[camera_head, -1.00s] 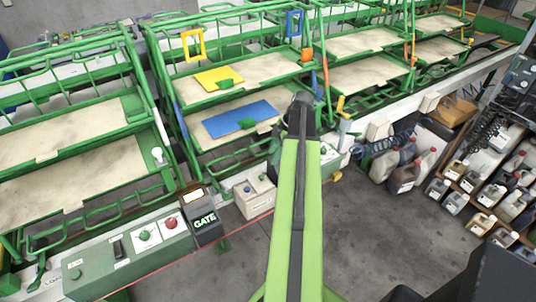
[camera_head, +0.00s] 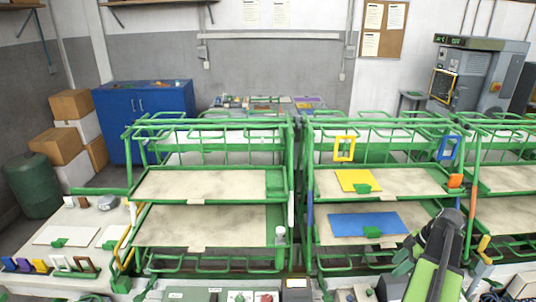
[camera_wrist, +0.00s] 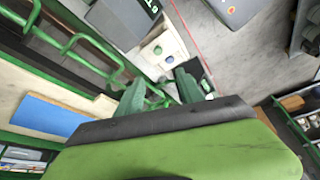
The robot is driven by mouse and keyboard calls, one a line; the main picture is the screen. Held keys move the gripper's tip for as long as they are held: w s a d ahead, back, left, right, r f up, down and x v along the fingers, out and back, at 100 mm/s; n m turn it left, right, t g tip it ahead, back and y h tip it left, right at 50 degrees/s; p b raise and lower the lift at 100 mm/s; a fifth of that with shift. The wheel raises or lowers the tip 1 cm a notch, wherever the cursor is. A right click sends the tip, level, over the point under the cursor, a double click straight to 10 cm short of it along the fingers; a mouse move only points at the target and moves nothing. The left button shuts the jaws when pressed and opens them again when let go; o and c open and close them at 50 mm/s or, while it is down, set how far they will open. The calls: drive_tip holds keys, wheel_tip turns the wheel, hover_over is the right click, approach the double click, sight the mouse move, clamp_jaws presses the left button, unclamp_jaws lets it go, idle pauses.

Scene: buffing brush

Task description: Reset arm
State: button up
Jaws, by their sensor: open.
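My arm shows at the lower right of the head view as a green link with a dark joint at its top, in front of the green rack. My gripper (camera_wrist: 158,80) is in the wrist view, with two green fingers spread apart and nothing between them. Beyond the fingers are a light control box (camera_wrist: 162,50) with small buttons and the grey floor. The gripper's fingers cannot be made out in the head view.
A green rack (camera_head: 291,190) with wooden shelves spans the front. A yellow panel (camera_head: 357,180) and a blue panel (camera_head: 368,224) lie on its shelves. A blue cabinet (camera_head: 145,120), cardboard boxes (camera_head: 58,145) and a green barrel (camera_head: 34,187) stand at the left.

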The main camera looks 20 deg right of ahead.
drive_tip(key=w+a+f+m+g, duration=0.1)
drive_tip(key=w+a, duration=0.3)
drive_tip(key=a, duration=0.4)
drive_tip(key=w+a+m+g+h, duration=0.1)
drive_tip(key=w+a+m, duration=0.1)
drive_tip(key=w+a, duration=0.35)
drive_tip(key=w+a+f+m, duration=0.1)
drive_tip(key=w+a, duration=0.1)
drive_tip(key=a, duration=0.7)
drive_tip(key=w+a+m+h, duration=0.1)
drive_tip(key=a+m, duration=0.4)
drive_tip(key=a, duration=1.9)
drive_tip(key=shift+w+f+m+g+h+b, duration=0.2)
drive_tip(key=shift+f+m+g+h+b, duration=0.15)
drive_tip(key=shift+h, duration=0.35)
